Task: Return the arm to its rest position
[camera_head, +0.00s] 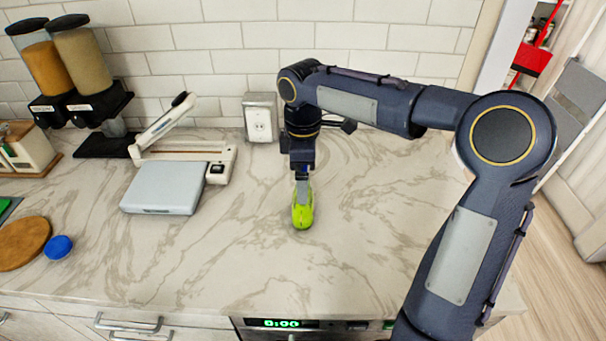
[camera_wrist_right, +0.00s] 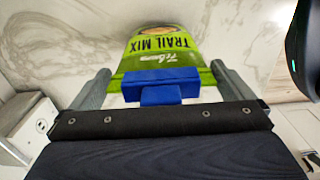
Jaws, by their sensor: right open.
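My right arm reaches over the marble counter from the right in the head view. Its gripper (camera_head: 302,178) points down at a bright green bag (camera_head: 303,213) on the counter. In the right wrist view the green bag (camera_wrist_right: 165,48) reads "TRAIL MIX" and has a blue clip-like piece (camera_wrist_right: 160,84) nearest me. My right gripper (camera_wrist_right: 160,88) is open, with one finger on each side of the bag's near end. I cannot tell whether the fingers touch it. My left gripper is not in view.
A grey scale (camera_head: 165,188) and a sealer-like device (camera_head: 190,151) lie to the left. Farther left are two dispensers (camera_head: 85,65), a round wooden board (camera_head: 24,243) and a blue lid (camera_head: 58,247). The front-middle counter (camera_head: 250,260) is clear.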

